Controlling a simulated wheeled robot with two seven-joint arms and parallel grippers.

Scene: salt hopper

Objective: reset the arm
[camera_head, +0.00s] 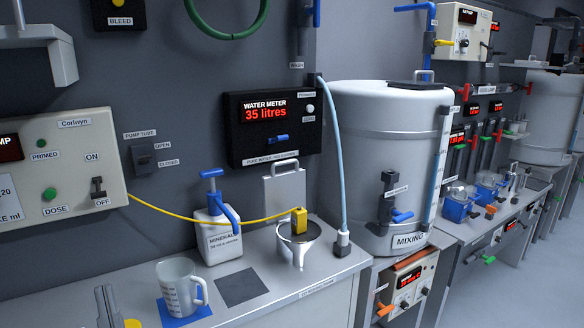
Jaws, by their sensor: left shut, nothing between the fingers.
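My left gripper (107,306) shows at the bottom left edge of the head view, low over the front of the grey bench. Its fingers point up in the picture and are shut with nothing held. Only the finger end shows; the rest of the arm is cut off by the frame. A clear measuring jug (180,287) stands upright on a blue mat just right of the gripper, apart from it. My right gripper is not in view.
A minerals pump bottle (218,228) and a metal vessel (297,243) with a yellow cabled block (299,220) stand on the bench. The water meter (272,121) reads 35 litres. The white mixing tank (388,165) stands right. A dark square (241,287) is bare.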

